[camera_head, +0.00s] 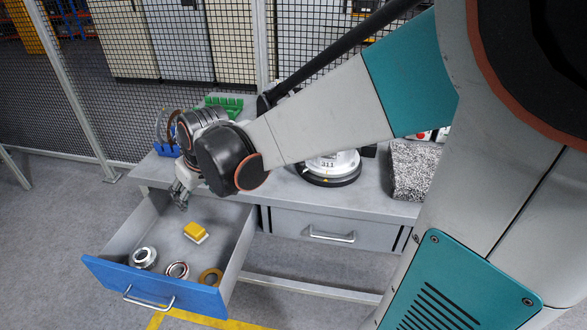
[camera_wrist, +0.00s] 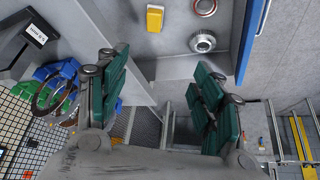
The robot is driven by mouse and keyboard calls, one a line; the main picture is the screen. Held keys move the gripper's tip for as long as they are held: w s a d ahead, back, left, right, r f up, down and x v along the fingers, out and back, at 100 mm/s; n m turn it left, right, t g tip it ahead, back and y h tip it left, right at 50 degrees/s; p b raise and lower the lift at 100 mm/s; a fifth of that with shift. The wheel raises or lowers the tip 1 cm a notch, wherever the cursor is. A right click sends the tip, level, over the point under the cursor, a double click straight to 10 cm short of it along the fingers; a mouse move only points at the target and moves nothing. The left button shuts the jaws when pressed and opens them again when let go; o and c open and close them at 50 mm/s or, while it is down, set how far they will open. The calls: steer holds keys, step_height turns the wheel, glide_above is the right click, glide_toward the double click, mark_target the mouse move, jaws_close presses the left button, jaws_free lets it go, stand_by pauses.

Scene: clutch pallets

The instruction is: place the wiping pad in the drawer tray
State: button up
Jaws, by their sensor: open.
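The wiping pad (camera_head: 195,231), a yellow block with a pale underside, lies on the floor of the open drawer tray (camera_head: 225,285), towards its back right. It also shows at the top of the wrist view (camera_wrist: 155,18). The drawer tray is grey inside with a blue front and a metal handle. My gripper (camera_head: 180,197) is above the back left part of the drawer, apart from the pad. In the wrist view my gripper (camera_wrist: 160,68) has its green-padded fingers spread wide with nothing between them.
A metal ring part (camera_head: 144,258), a smaller ring (camera_head: 177,270) and a brass ring (camera_head: 210,278) lie near the drawer's front. On the workbench stand a green rack (camera_head: 222,102), a round machine (camera_head: 330,168) and a speckled block (camera_head: 410,168). A closed drawer (camera_head: 333,230) is right.

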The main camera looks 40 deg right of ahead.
steer(key=s+r, duration=0.2)
steer(key=s, duration=0.7)
steer(key=s+r+m+t, duration=0.1)
steer(key=s+r, duration=0.1)
steer(key=s, duration=0.7)
steer(key=shift+s+a+r+t, duration=0.15)
steer(key=shift+a+r+t, duration=0.2)
steer(key=shift+a, duration=0.1)
